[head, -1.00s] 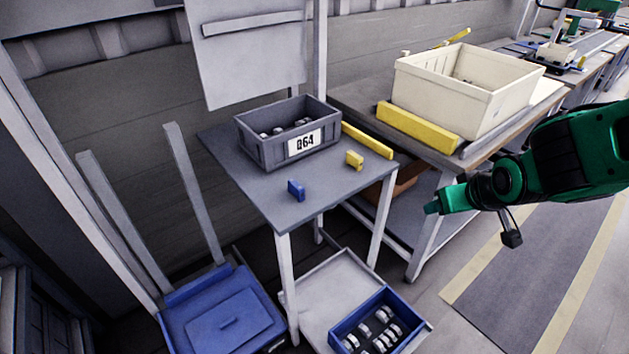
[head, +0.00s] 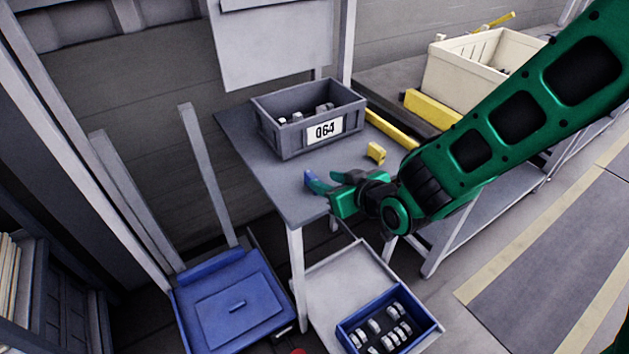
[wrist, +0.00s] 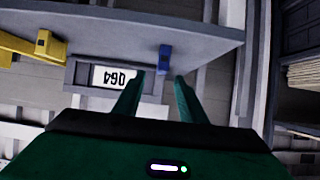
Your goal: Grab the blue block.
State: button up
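The blue block (head: 310,176) stands upright on the grey table (head: 262,165), and my gripper partly hides it in the head view. In the wrist view the blue block (wrist: 164,60) appears just beyond the fingertips, in line with the space between them. My gripper (head: 322,183) is at the table's front right part, close to the block. The gripper also shows in the wrist view (wrist: 160,82), with its two green fingers spread apart and nothing between them. I cannot tell whether a finger touches the block.
A grey bin labelled 064 (head: 290,140) stands behind the block. A small yellow block (head: 376,153) is to the right, near a long yellow bar (head: 391,128). A cream crate (head: 455,75) sits on the neighbouring bench.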

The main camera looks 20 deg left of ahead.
aim_at(315, 178)
jog(key=shift+x, duration=2.9)
jog(key=shift+s, duration=0.1)
grip_shut()
